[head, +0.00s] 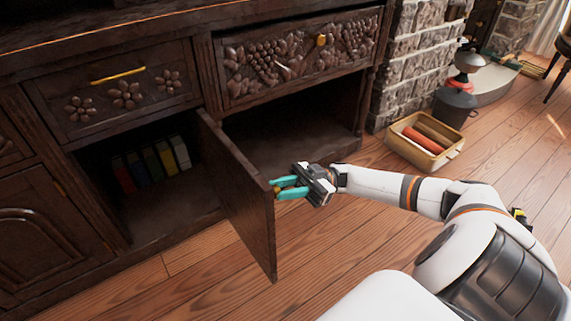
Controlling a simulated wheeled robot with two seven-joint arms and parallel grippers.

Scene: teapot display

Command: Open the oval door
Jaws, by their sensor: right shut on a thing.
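A dark wooden cabinet door (240,203) stands swung out from the cabinet, its plain face towards the left. No oval shows on this face; its other face is hidden. My right gripper (281,188) is at the door's free edge, on the right side of it. Its teal fingers are shut on a small brass knob (275,189), which they partly cover. Another door (45,240) with an arched, rounded panel sits closed at the far left, cut off by the frame. My left gripper is out of view.
Several books (150,164) stand in the open left compartment. The right compartment (300,118) is open and dark. Closed carved drawers (122,95) sit above. A tan crate (426,147) stands on the floor at the right, by the brick wall. Floor in front is clear.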

